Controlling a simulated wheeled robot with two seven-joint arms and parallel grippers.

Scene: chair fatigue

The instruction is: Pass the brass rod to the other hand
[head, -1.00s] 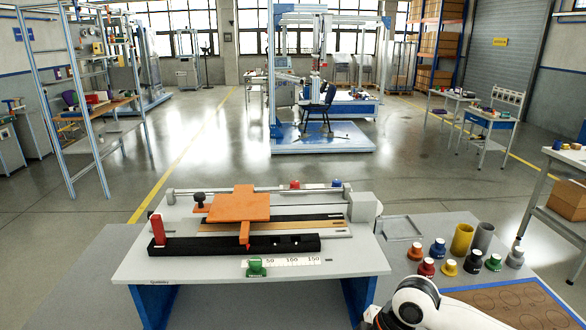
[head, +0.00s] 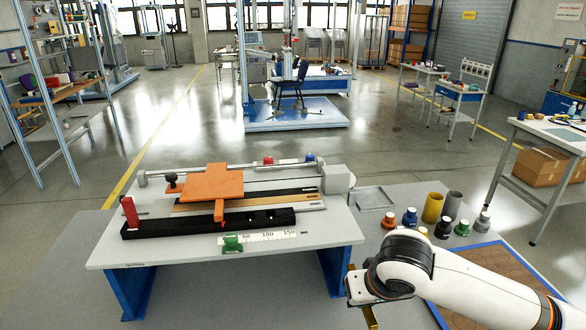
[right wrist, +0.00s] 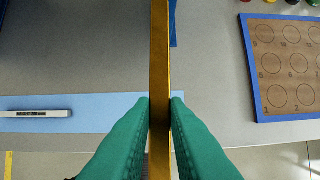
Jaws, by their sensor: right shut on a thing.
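The brass rod (right wrist: 159,50) runs as a long, straight bar up the middle of the right wrist view. My right gripper (right wrist: 160,112) has its green fingers closed on both sides of it. In the head view, only a short gold-coloured piece of the rod (head: 371,316) shows under my right gripper (head: 362,298), low and right of the bench; the rest is hidden or cut off by the lower edge. My left gripper is in neither current view.
A white bench (head: 335,240) with blue legs carries an orange plate (head: 212,186) and a black bar (head: 265,221). To its right are a small grey tray (head: 373,198), several coloured knobs, a yellow cylinder (head: 432,208) and a blue-edged board with circles (right wrist: 285,62). Grey tabletop is clear at left.

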